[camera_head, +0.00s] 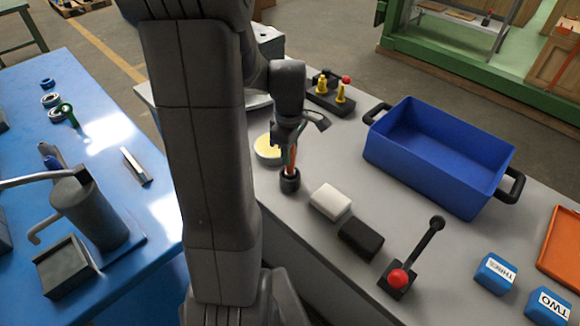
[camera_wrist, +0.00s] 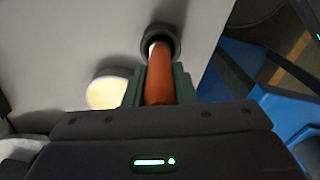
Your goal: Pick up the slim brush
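The slim brush (camera_head: 291,158) shows as a thin orange shaft standing nearly upright, its lower end in a small dark round holder (camera_head: 289,183) on the grey table. It also shows in the wrist view (camera_wrist: 159,78), with a pale band near the holder's mouth. My gripper (camera_head: 289,143) is above the holder, pointing down. In the wrist view its green fingers (camera_wrist: 160,90) lie on both sides of the orange shaft with no visible gap, so it looks shut on the brush. The brush's lower end is hidden inside the holder.
A round yellow-topped thing (camera_head: 268,149) stands close left of the holder. A blue bin (camera_head: 435,160) stands right. A block with yellow pegs (camera_head: 331,94) is behind.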

